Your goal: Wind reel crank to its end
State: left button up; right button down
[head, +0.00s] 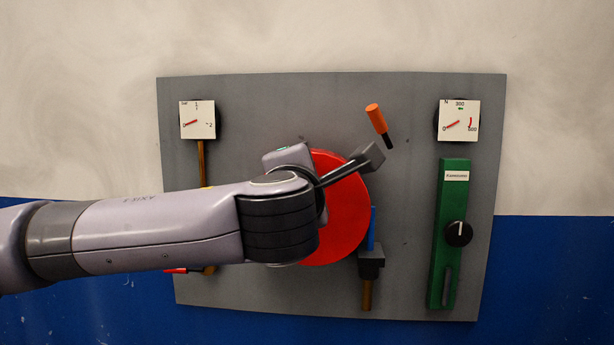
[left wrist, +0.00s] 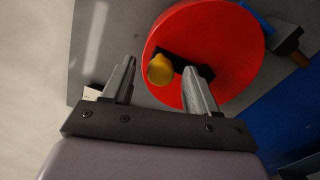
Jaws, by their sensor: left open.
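The red reel disc (head: 345,215) is on the grey panel, its left part hidden behind my left arm. In the left wrist view the disc (left wrist: 225,85) carries a dark crank arm (left wrist: 176,55) with a rounded yellow knob (left wrist: 160,69). My left gripper (head: 371,157) reaches in front of the disc's upper right. In the left wrist view its open jaws (left wrist: 159,65) appear either side of the knob; contact cannot be told. My right gripper is out of view.
A gauge (head: 197,119) is upper left, above a brown pipe (head: 200,160). Another gauge (head: 459,121) is upper right, above a green unit (head: 451,200) with a black knob (head: 459,234). A blue-handled valve (head: 371,262) stands close to the disc's lower right.

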pick_arm(q)
jog(key=s+b, duration=0.1)
jog(key=s, duration=0.3)
jog(key=shift+s+a, duration=0.1)
jog(key=shift+s, duration=0.2)
